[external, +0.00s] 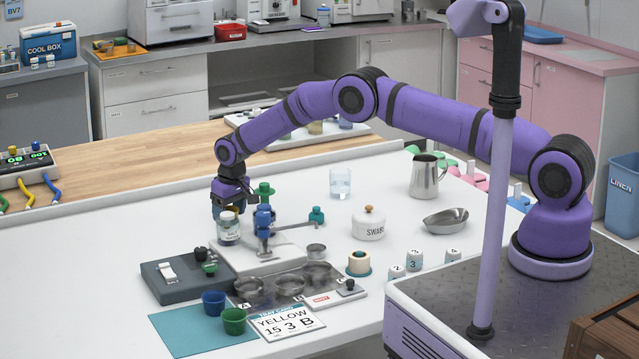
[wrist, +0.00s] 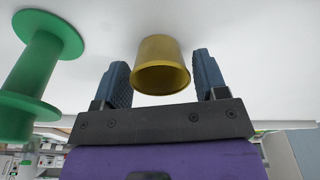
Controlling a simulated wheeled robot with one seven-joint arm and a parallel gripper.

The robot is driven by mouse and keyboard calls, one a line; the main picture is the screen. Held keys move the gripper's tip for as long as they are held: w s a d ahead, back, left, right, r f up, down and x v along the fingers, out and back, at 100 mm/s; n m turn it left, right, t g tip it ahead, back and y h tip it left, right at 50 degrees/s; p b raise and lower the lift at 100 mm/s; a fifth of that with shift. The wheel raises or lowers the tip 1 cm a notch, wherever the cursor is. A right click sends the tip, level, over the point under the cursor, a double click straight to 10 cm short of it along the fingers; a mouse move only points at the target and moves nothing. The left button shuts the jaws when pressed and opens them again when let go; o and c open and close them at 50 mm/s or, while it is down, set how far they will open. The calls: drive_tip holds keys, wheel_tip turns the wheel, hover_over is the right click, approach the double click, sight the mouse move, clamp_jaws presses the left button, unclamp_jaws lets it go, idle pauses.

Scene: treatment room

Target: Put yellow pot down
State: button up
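The yellow pot (wrist: 160,65) is between the two fingers of my gripper (wrist: 161,78) in the wrist view. The pot's narrower base faces the white table top (wrist: 250,25). I cannot tell whether the base touches the table. In the external view my gripper (external: 232,205) points down over the white table (external: 130,235), behind a labelled jar (external: 228,231). The pot cannot be made out clearly there.
A green spool-shaped piece (wrist: 35,72) stands close beside my gripper. A blue-topped post (external: 264,222) on a pale base is just to the right. Table left of my gripper is clear.

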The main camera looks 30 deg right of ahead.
drive_tip(key=shift+o, duration=0.8)
drive_tip(key=shift+r, duration=0.1)
wheel_tip(320, 180, up, 12)
drive_tip(key=s, duration=0.1)
drive_tip(key=shift+s+d, duration=0.3)
drive_tip(key=shift+d, duration=0.05)
drive_tip(key=shift+r, duration=0.1)
